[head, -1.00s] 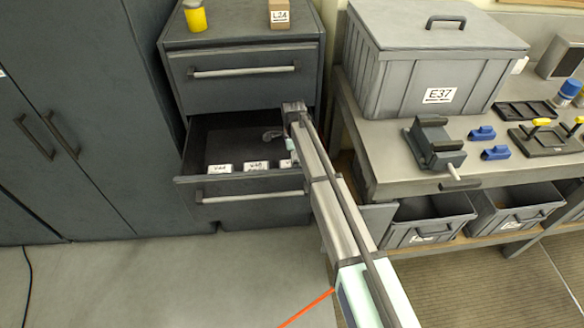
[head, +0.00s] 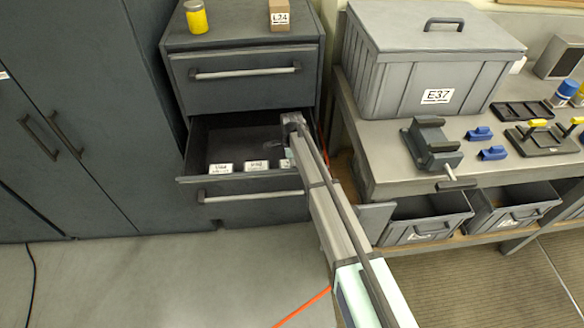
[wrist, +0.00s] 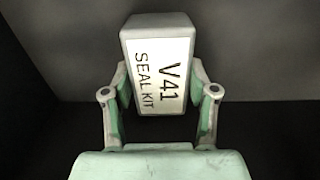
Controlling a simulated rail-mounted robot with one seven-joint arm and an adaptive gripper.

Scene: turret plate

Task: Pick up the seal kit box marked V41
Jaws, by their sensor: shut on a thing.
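The seal kit box marked V41 (wrist: 158,65) fills the middle of the wrist view, with a white label and dark lettering. My gripper (wrist: 159,90) has one finger on each side of the box and is shut on it. In the head view my gripper (head: 289,153) is low at the right side of the open drawer (head: 240,180), mostly hidden by my arm. The held box cannot be made out clearly there. Whether it still touches the drawer floor, I cannot tell.
Two other white-labelled boxes, one at the left (head: 220,168) and one in the middle (head: 257,166), sit in the drawer. The cabinet top holds a yellow container (head: 196,17) and a small brown box (head: 280,15). A workbench (head: 385,165) stands close on the right.

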